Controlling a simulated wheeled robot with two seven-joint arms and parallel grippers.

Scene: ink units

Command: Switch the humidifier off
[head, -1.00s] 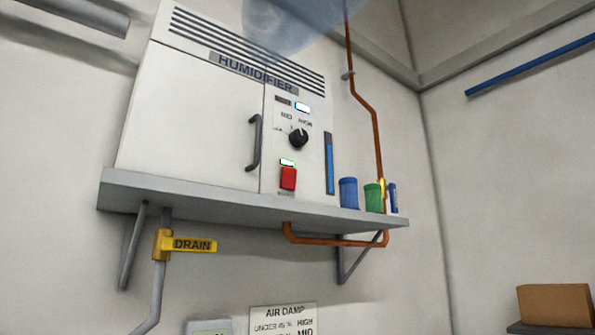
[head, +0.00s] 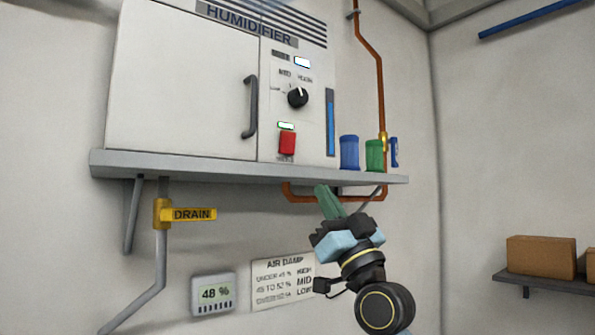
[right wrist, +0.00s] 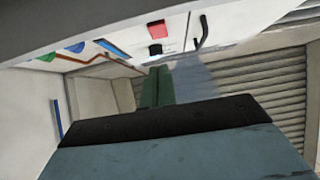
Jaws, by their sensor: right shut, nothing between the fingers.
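The white humidifier (head: 185,85) stands on a grey wall shelf. Its red switch (head: 287,143) sits low on the right-hand panel, with a lit green-edged label (head: 286,125) just above it. The black dial (head: 298,97) is higher up, below a lit white display (head: 302,62). My right gripper (head: 322,190) is shut and empty, just below the shelf's front edge and to the right of the switch, apart from it. In the right wrist view the green fingers (right wrist: 157,88) point toward the panel, and the red switch (right wrist: 157,30) shows beyond them. My left gripper is not in view.
The shelf edge (head: 240,172) lies between my right gripper and the panel. A blue cup (head: 349,152) and green cup (head: 374,155) stand on its right end. A yellow drain handle (head: 195,214), a 48 % meter (head: 213,294) and a damp chart (head: 284,281) are below.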

